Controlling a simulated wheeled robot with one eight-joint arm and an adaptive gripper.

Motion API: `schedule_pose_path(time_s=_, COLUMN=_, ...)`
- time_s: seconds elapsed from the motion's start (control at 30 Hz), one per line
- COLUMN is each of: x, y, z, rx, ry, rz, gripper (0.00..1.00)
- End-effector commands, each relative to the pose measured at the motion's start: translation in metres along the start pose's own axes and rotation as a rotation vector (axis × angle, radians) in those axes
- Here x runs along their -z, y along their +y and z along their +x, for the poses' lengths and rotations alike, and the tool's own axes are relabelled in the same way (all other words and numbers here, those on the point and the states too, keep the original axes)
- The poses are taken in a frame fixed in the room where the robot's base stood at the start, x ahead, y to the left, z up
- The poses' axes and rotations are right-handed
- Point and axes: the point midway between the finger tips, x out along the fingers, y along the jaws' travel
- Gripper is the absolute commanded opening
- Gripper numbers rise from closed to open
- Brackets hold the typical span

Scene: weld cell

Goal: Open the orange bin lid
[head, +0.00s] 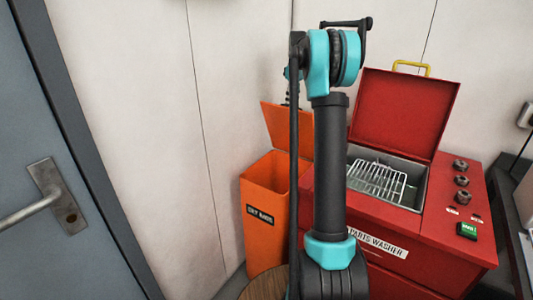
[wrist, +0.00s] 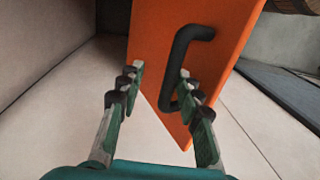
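The orange bin (head: 266,225) stands against the wall left of the red parts washer. Its orange lid (head: 284,124) is raised, standing up at the back and leaning slightly, and the bin's mouth shows open. In the wrist view the lid (wrist: 160,50) fills the upper middle, with a black bar handle (wrist: 178,62) on it. My gripper (wrist: 160,77) is open, its two fingers apart in front of the lid. The right finger overlaps the handle in the picture; I cannot tell whether it touches. In the head view my arm hides most of the gripper and part of the lid.
The red parts washer (head: 449,221) stands close on the right with its own red lid (head: 402,111) up and a wire rack (head: 377,180) in its basin. A grey door (head: 45,120) with a lever handle is at the left. A round wooden top (head: 264,287) is low in front.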

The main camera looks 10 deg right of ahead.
Motion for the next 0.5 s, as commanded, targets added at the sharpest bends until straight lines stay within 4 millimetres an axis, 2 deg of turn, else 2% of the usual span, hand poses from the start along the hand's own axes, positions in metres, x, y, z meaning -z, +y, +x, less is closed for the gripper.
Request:
schedule_pose_path(time_s=0.2, x=0.002, y=-0.032, z=0.011, rx=-0.066, ry=0.000, rz=-0.003, gripper=0.34)
schedule_pose_path(time_s=0.5, x=0.002, y=-0.078, z=0.037, rx=-0.063, ry=0.000, rz=-0.003, gripper=0.34)
